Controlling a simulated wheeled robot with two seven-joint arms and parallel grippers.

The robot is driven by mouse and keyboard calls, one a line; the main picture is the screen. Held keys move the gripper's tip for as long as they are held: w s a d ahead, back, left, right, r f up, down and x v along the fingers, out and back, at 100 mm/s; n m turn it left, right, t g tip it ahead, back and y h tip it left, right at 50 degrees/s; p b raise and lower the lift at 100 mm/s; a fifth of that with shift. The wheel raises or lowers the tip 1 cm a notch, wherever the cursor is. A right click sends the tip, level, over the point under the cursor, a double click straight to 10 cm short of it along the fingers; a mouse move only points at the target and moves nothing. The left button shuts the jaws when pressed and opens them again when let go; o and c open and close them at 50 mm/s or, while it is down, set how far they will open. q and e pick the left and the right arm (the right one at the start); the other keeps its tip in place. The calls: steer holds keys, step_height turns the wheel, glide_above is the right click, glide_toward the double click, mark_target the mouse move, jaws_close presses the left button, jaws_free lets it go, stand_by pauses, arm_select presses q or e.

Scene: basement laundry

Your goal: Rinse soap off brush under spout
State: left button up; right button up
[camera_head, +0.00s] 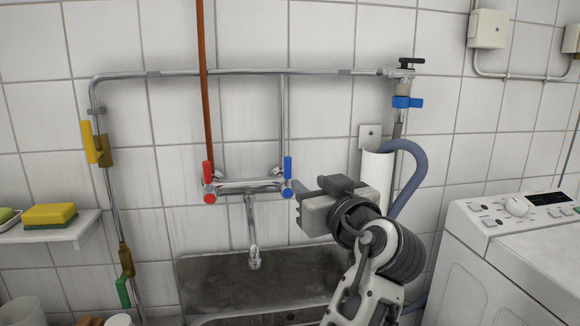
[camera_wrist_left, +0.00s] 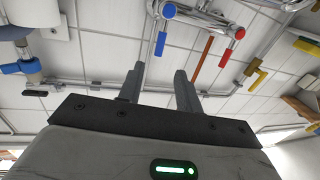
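The chrome spout (camera_head: 254,258) hangs from the wall mixer tap (camera_head: 245,187) above the dark metal sink (camera_head: 225,284). The tap has a red handle (camera_head: 207,174) at left and a blue handle (camera_head: 288,167) at right, both pointing up. No water stream shows. My left gripper (camera_head: 302,203) is just right of the blue handle in the head view. The left wrist view shows its two fingers (camera_wrist_left: 160,88) apart with nothing between them, and the blue handle (camera_wrist_left: 161,44) beyond the fingertips. No brush is visible. My right gripper is out of view.
A shelf (camera_head: 60,232) at left holds a yellow and green sponge (camera_head: 49,215). A white washing machine (camera_head: 510,250) stands at right. A grey-blue hose (camera_head: 413,170) enters a white pipe (camera_head: 376,177) behind my arm. A white cup (camera_head: 22,312) is at lower left.

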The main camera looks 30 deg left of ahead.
mark_target(288, 168)
arm_select(q)
steer(key=p+x, duration=0.1)
steer(key=x, duration=1.1)
steer(key=shift+w+a, duration=0.1)
steer(key=shift+a, duration=0.05)
jaws_close()
steer(key=shift+a, duration=0.1)
